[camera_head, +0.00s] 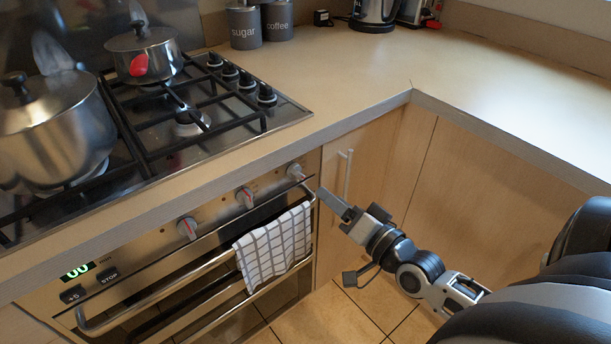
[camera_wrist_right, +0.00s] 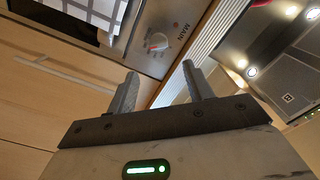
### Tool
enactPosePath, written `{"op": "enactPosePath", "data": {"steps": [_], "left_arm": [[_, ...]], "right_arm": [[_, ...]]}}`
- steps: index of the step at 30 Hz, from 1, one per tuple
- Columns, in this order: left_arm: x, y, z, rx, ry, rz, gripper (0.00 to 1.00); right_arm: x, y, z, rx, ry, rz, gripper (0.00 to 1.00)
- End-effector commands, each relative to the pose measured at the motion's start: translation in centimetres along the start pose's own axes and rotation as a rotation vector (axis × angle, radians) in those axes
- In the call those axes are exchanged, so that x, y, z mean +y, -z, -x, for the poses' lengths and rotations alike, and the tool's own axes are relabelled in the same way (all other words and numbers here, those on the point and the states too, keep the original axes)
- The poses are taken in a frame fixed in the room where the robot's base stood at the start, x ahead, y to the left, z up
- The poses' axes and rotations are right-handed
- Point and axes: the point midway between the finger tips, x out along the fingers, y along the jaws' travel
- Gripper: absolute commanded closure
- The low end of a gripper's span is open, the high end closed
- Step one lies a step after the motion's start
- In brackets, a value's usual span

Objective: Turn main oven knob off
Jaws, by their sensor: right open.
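My left gripper is not in view.
A checked towel (camera_head: 274,248) hangs on the oven handle (camera_head: 160,301) below. The worktop edge (camera_head: 350,125) overhangs the panel. Pots (camera_head: 50,130) stand on the hob. A cupboard handle (camera_head: 346,174) is behind my right gripper.

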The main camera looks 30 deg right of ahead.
Motion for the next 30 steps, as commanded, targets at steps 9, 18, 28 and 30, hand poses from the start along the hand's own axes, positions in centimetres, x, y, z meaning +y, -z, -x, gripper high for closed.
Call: {"op": "enactPosePath", "data": {"steps": [9, 18, 28, 30], "left_arm": [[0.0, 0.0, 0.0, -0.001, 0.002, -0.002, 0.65], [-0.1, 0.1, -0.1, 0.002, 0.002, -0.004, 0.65], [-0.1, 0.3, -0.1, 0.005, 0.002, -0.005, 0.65], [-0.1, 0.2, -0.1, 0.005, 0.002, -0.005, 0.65]], "right_arm": [[-0.1, 0.0, -6.6, 0.001, 0.001, 0.0, 0.49], [0.0, -0.1, -9.3, -0.002, -0.001, 0.001, 0.49], [0.0, -0.1, -9.5, -0.003, -0.002, 0.001, 0.6], [0.0, -0.1, -9.5, -0.003, -0.001, 0.001, 0.79]]}}
